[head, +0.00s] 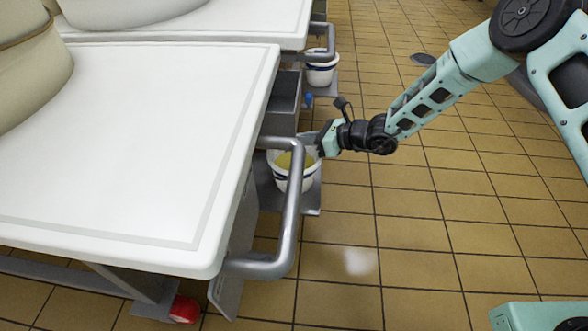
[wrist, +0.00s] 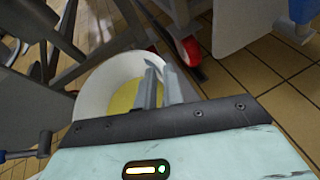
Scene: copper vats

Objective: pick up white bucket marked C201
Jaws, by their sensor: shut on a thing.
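A white bucket (head: 294,178) with dark blue bands stands on a low grey shelf at the side of the white-topped cart, with something yellow inside. It also shows in the wrist view (wrist: 95,97), below and beyond the fingers. My gripper (head: 312,140) reaches in from the right at the bucket's rim. In the wrist view my gripper (wrist: 158,82) has its two grey fingers close together, shut on the bucket's rim. No C201 marking can be read on the bucket. A second white bucket (head: 321,72) with a blue band stands farther back on another shelf.
The cart's white top (head: 130,140) fills the left, and its grey tube handle (head: 290,225) curves in front of the near bucket. A red caster (head: 184,309) is below.

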